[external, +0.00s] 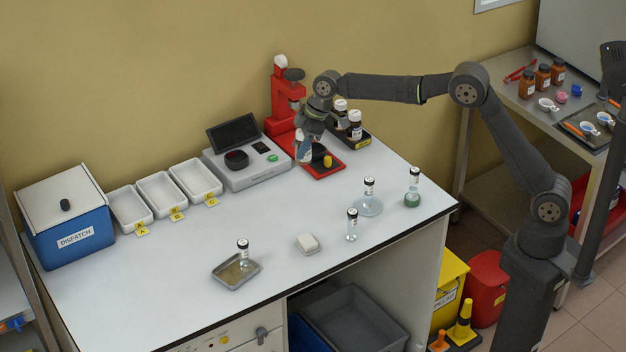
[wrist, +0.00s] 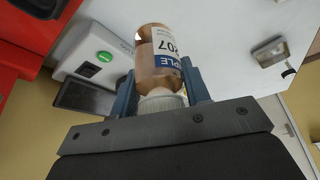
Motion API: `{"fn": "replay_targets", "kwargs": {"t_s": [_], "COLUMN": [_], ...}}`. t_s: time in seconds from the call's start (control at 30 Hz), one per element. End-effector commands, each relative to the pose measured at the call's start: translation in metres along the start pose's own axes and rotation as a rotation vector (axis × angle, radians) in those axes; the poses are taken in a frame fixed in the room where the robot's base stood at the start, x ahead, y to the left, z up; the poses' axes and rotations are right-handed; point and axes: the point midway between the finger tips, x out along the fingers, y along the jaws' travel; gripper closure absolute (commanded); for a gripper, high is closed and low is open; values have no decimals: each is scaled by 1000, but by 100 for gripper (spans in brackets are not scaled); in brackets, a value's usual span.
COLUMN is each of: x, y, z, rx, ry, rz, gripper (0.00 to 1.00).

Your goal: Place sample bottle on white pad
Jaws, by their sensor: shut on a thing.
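My gripper (external: 306,136) is shut on an amber sample bottle (wrist: 158,44) with a white cap and a white-and-blue label marked 207. In the wrist view the blue fingers (wrist: 165,88) hold it from both sides near the cap. In the external view the bottle (external: 303,152) hangs under the gripper beside the red stand, partly hidden by it; I cannot tell its clearance. A small white pad-like block (external: 308,243) lies on the front middle of the bench, apart from the gripper, with nothing on it.
The red press stand (external: 285,95) and grey instrument (external: 243,158) flank the gripper. A bottle rack (external: 362,141) stands behind it. Small clear bottles stand near the block, one in a metal tray (external: 230,283). White trays (external: 161,193) and a blue dispatch box (external: 70,232) stand left.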

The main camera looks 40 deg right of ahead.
Motion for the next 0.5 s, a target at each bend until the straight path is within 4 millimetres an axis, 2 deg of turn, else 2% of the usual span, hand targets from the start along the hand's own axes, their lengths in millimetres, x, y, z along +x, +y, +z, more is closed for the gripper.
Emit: {"fn": "replay_targets", "kwargs": {"t_s": [0.03, 0.3, 0.4, 0.5], "x": [-6, -29, -36, -39], "y": [-16, -102, -127, -143], "z": [-1, 10, 17, 23], "rx": [-2, 28, 37, 43], "ry": [0, 0, 2, 1], "rz": [1, 14, 17, 19], "gripper": [82, 82, 82, 82]}}
